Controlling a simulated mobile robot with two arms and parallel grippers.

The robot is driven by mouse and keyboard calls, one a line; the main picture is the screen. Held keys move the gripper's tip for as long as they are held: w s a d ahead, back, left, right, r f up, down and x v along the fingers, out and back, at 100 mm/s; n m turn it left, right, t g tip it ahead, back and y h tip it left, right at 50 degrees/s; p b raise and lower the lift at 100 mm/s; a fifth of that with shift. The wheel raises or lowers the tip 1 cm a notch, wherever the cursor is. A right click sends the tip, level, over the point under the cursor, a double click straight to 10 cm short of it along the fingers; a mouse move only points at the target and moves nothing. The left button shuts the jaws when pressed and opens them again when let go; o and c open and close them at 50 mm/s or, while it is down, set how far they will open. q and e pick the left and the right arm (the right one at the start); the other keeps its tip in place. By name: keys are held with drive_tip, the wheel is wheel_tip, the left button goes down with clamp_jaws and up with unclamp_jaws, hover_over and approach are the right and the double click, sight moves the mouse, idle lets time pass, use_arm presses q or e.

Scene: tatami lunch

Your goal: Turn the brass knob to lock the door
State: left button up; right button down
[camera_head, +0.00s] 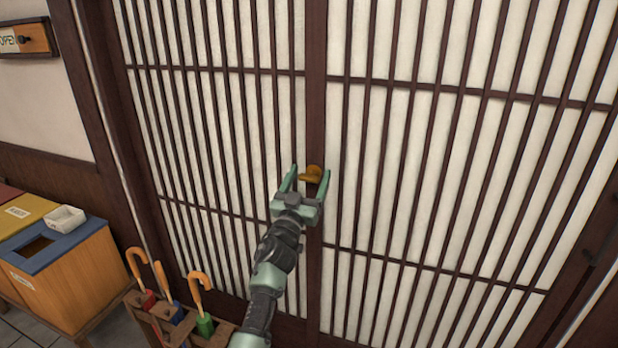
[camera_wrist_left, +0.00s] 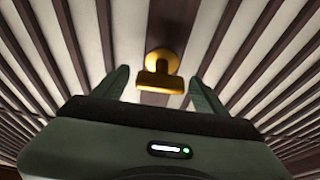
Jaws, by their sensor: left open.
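The brass knob (camera_head: 311,174) sits on the dark middle stile of the slatted sliding door (camera_head: 440,170). In the left wrist view the knob (camera_wrist_left: 161,72) shows a round base with a flat grip bar across it, lying about level. My left gripper (camera_head: 308,174) is open, with one finger on each side of the knob. In the left wrist view the left gripper's fingers (camera_wrist_left: 158,88) stand apart with clear gaps to the knob, and nothing is held. My right gripper is not in view.
An umbrella rack (camera_head: 160,318) with several umbrellas stands low at the left, near my left arm. A wooden OPEN sign box (camera_head: 28,38) hangs on the wall.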

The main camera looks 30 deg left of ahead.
use_arm(q)
drive_tip(key=c, duration=1.4)
